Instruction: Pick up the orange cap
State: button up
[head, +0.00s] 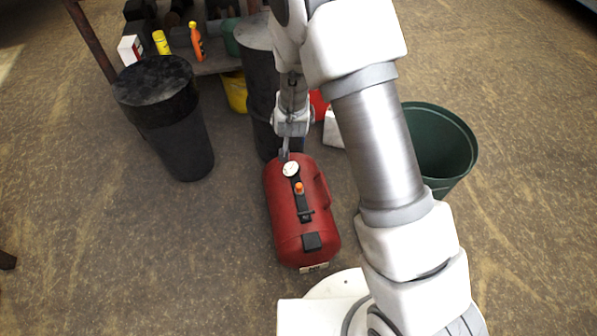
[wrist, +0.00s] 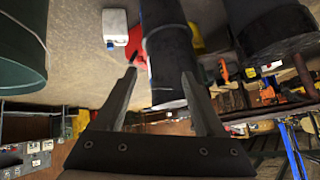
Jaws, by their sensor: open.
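The small orange cap (head: 299,187) sits upright on the black strip on top of a red tank (head: 287,226), just in front of a round white gauge (head: 290,169). My gripper (head: 284,154) is at the tank's far end, beyond the gauge and apart from the cap. In the wrist view my gripper (wrist: 158,76) is open, with nothing between its fingers. The cap and the tank cannot be made out in the wrist view.
A black bin (head: 185,125) stands left of the tank, and another dark bin (head: 258,95) stands behind it. A dark green bucket (head: 445,145) is at the right. Bottles stand on a table (head: 215,66) at the back.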

notch_tip(320, 180, down, 21)
jog(key=s+t+h+b, duration=0.1)
jog(key=s+t+b, duration=0.1)
jog(key=b, duration=0.2)
jog(key=n+t+b, duration=0.3)
jog(key=b, duration=0.1)
send_near(299, 186)
jog(key=b+x, duration=0.3)
jog(key=x, duration=0.1)
jog(key=shift+w+d+f+b, duration=0.1)
jog(key=shift+w+f+b, duration=0.1)
jog(key=shift+b, duration=0.1)
jog(key=shift+b+x, duration=1.4)
jog(key=shift+x, duration=1.6)
jog(key=shift+r, duration=0.1)
jog(key=shift+c, duration=0.4)
grip_shut()
